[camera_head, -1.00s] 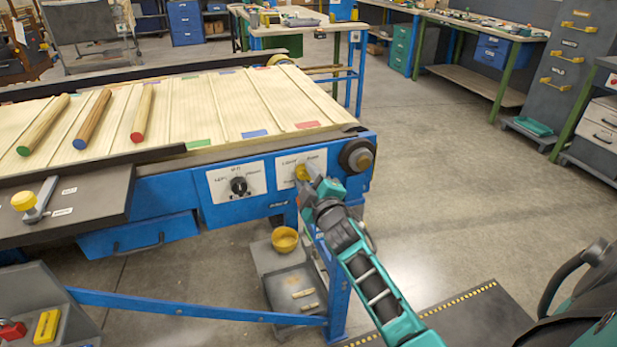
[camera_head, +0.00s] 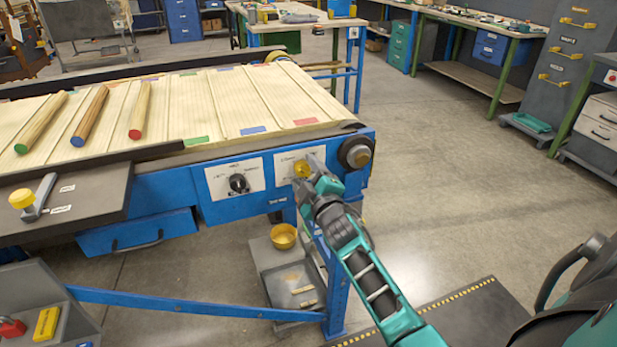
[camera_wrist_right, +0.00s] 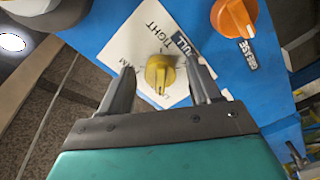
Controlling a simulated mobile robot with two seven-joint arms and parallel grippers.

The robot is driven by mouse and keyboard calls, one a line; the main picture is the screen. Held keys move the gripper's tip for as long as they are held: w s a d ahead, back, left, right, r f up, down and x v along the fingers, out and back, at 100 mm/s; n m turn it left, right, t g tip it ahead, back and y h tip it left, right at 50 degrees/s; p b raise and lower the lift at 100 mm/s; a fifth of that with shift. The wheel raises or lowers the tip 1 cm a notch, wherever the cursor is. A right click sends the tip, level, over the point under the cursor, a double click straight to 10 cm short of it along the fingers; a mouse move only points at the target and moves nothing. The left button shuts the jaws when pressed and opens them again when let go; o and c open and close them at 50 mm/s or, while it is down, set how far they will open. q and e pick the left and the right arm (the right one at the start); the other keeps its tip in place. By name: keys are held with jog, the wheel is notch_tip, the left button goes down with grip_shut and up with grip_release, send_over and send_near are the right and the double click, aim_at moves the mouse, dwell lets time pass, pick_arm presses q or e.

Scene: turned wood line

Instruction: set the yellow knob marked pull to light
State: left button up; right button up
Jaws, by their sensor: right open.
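The yellow knob (camera_head: 302,169) sits on a white label plate on the blue front of the machine, at its right end. It also shows in the right wrist view (camera_wrist_right: 158,73), with a raised grip bar and a pale mark at its lower end. In the head view the right gripper (camera_head: 314,170) partly covers the plate. My left gripper is not in view.
A black knob (camera_head: 238,183) on another white plate is to the left. A round dark hub (camera_head: 356,153) is close on the right; an orange knob marked GREASE (camera_wrist_right: 234,15) shows in the wrist view.

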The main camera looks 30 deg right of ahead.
jog(key=v, duration=1.3)
jog(key=s+a+f+m+g+y, duration=0.6)
jog(key=s+a+f, duration=0.7)
jog(key=f, duration=0.4)
jog(key=shift+a+g+y, duration=0.3)
jog(key=shift+a, duration=0.4)
jog(key=shift+w+r, duration=0.1)
